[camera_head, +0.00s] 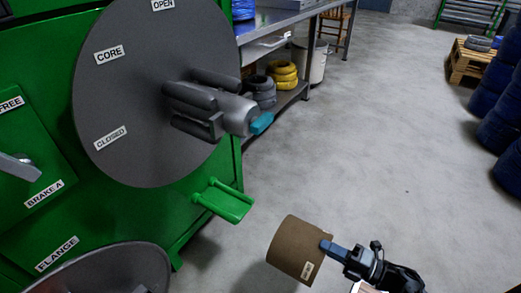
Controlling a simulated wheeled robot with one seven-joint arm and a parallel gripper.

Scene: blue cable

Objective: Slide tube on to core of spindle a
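A brown tube (294,249) with a small white label hangs at the bottom middle, over the grey floor. My gripper (328,246) is shut on the tube's right-hand rim; its fingers look blue-grey. The spindle core (210,106), with dark grey jaws and a blue piece at its tip, sticks out from a large grey disc (150,75) on the green machine. The disc carries labels OPEN, CORE and CLOSED. The core is bare. The tube is apart from it, lower and to the right.
A green bracket (226,201) juts from the machine below the core. A second grey disc (105,272) is at bottom left by the FLANGE label, with a BRAKE A label above. A workbench (275,20) holds coils on its shelf. Open floor lies at right.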

